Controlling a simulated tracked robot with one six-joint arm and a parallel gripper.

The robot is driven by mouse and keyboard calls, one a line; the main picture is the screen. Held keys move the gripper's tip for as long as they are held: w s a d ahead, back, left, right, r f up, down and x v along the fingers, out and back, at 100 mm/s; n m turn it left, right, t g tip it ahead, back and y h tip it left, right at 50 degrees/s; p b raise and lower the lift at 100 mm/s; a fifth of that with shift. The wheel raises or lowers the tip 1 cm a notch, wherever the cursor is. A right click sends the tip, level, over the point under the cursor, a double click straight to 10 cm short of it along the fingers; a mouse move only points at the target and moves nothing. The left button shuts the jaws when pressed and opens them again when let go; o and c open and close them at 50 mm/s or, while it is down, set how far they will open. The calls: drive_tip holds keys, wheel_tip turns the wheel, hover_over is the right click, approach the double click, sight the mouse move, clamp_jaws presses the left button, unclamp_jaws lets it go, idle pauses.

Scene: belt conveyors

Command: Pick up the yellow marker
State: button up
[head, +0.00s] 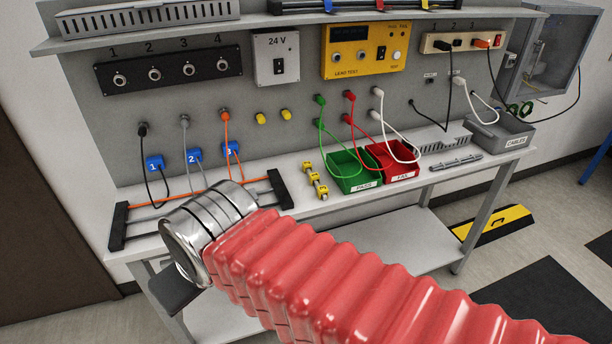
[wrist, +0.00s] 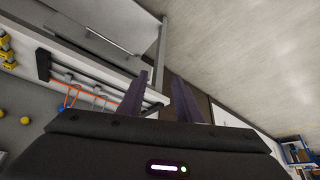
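I cannot make out a clear yellow marker in either view. The yellow things near the bench's middle are a short yellow-and-black piece (head: 316,181) lying on the worktop left of the green bin, and two yellow caps (head: 273,117) on the back panel. Yellow pieces (wrist: 6,52) also show at the left edge of the wrist view. My gripper (wrist: 159,77) is open, its two dark fingers apart with nothing between them. It points past the bench's end toward the floor. In the head view my red-sleeved arm hides most of it.
The grey bench (head: 255,207) carries a cable rack (head: 205,208), a green bin (head: 352,181), a red bin (head: 398,172) and a grey cable box (head: 500,133). Cables hang from the back panel. A yellow-and-black floor block (head: 493,224) lies at right. No conveyor shows.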

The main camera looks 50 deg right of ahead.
drive_tip(key=shift+o, duration=0.4)
drive_tip(key=shift+w, duration=0.1)
drive_tip(key=shift+o, duration=0.7)
drive_tip(key=shift+d, duration=0.1)
drive_tip(key=shift+o, duration=0.5)
drive_tip(key=w+d+m+h, duration=0.1)
drive_tip(key=w+d, duration=0.3)
drive_tip(key=d, duration=0.2)
drive_tip(key=w+d+f+m+t+h, duration=0.1)
drive_tip(key=w+d+h, duration=0.1)
drive_tip(key=d, duration=0.5)
drive_tip(key=shift+w+m+t, duration=0.3)
drive_tip(key=shift+w, duration=0.6)
drive_tip(key=w+d+f+m+t+h, duration=0.1)
drive_tip(key=d+f+h, duration=0.15)
drive_tip(key=d, duration=0.95)
drive_tip(key=w+d+f+m+t+h, duration=0.1)
drive_tip(key=d+f+h, duration=0.15)
drive_tip(key=d, duration=0.85)
drive_tip(key=s+d+f+m+t, duration=0.1)
drive_tip(key=s+d+f+t, duration=0.1)
drive_tip(key=s+d+f, duration=0.3)
drive_tip(key=s+d, duration=0.1)
drive_tip(key=d, duration=0.1)
drive_tip(key=shift+d+m+t+y, duration=0.3)
drive_tip(key=shift+t+y, duration=0.1)
drive_tip(key=shift+w, duration=0.1)
